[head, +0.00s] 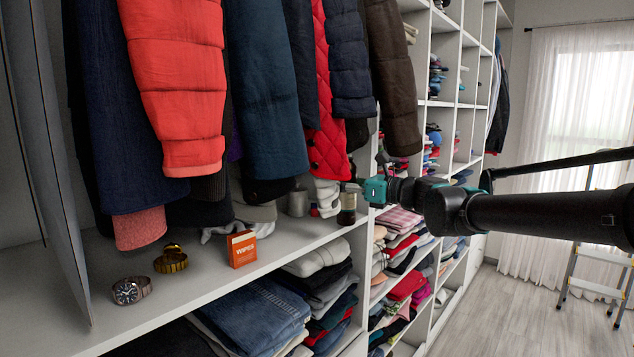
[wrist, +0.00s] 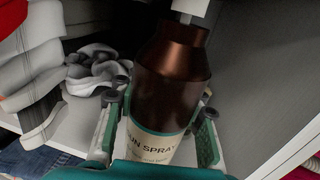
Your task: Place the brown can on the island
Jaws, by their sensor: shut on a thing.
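The brown can (head: 347,209) is a small dark cylinder with a pale label near the front edge of the cubby shelf in the head view. In the wrist view the brown can (wrist: 172,90) shows a coppery shoulder and a label reading "UN SPRAY". My gripper (head: 360,189) reaches in from the right. In the wrist view my gripper (wrist: 158,130) has its teal fingers on either side of the can, shut on it. I cannot tell whether the can's base touches the shelf. No island is in view.
The white shelf (head: 205,290) also holds an orange wipes box (head: 241,249), a gold watch (head: 171,260), a silver watch (head: 131,290) and a grey cup-like item (head: 298,203). Coats (head: 180,80) hang above. A stepladder (head: 600,255) stands right; the floor (head: 500,310) is clear.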

